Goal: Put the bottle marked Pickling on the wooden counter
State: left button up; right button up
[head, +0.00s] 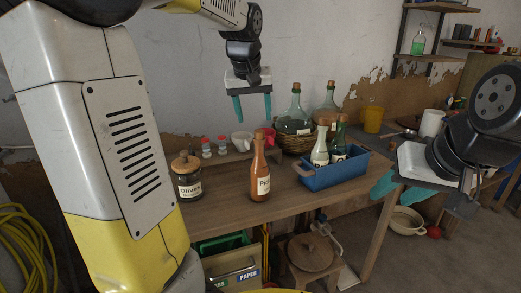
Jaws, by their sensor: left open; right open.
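An orange-red bottle (260,180) with a white label stands upright on a wooden table (225,187). Its label starts with "Pi"; the rest is hard to read. I cannot tell whether this table is the wooden counter. Two bottles with white labels, one pale (320,148) and one dark green (340,140), stand in a blue crate (335,177) to the right. My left gripper (254,108) is open and empty, pointing down above and behind the orange-red bottle. My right gripper (384,186) is open, beside the table's right end, partly hidden by its own arm.
A lidded jar marked Olives (188,184) stands left of the orange-red bottle. Behind are small red-topped jars (206,148), a white mortar (241,142) and a basket (297,142) with large green demijohns. The table's front middle is clear.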

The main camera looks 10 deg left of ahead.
pick_arm(q)
jog(key=s+d+f+m+h, duration=0.1)
jog(key=s+d+f, duration=0.1)
jog(key=s, duration=0.9)
jog(key=s+d+f+m+t+h, duration=0.1)
jog(key=s+f+m, duration=0.1)
jog(key=s, duration=0.9)
jog(key=shift+s+d+f+t, duration=0.25)
jog(key=shift+d+f+t, duration=0.1)
jog(key=shift+f, duration=0.25)
